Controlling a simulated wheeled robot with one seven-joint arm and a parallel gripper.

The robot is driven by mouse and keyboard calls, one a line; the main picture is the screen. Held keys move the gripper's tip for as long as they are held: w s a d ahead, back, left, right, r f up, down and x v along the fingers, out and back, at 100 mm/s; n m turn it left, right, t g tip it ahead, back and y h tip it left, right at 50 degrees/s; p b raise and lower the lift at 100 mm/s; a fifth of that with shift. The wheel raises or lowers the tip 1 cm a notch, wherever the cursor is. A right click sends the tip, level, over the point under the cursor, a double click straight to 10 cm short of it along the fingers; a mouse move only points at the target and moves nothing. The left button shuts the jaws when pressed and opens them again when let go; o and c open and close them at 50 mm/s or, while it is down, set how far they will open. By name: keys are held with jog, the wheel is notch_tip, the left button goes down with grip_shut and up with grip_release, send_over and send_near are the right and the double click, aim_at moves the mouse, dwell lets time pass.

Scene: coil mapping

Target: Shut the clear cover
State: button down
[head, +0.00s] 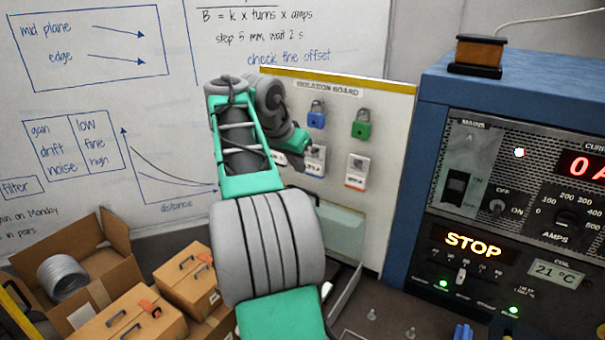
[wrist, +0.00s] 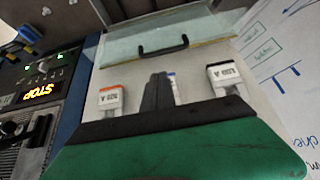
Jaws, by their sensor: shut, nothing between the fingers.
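The clear cover (head: 340,228) is a pale green see-through panel low on the isolation board (head: 391,130), partly hidden by my arm in the head view. It also shows across the top of the wrist view (wrist: 125,40), with a black handle (wrist: 162,46) along its edge. The panel appears to stand out from the board, below the tagged parts. My gripper (wrist: 158,78) is shut and empty, its dark fingers in front of the board between two white tagged parts. It is apart from the handle in the wrist picture. In the head view the fingertips are hidden.
A blue padlock (head: 316,115) and a green padlock (head: 362,124) hang on the board above white tagged parts (head: 357,171). The blue power cabinet (head: 430,110) stands close on the right. Cardboard boxes (head: 187,280) fill the lower left.

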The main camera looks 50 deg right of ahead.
jog(key=b+x, duration=0.1)
jog(key=x, duration=0.8)
jog(key=shift+w+f, duration=0.1)
jog(key=shift+f, duration=0.1)
jog(key=shift+a+b, duration=0.1)
jog(key=shift+b, duration=0.2)
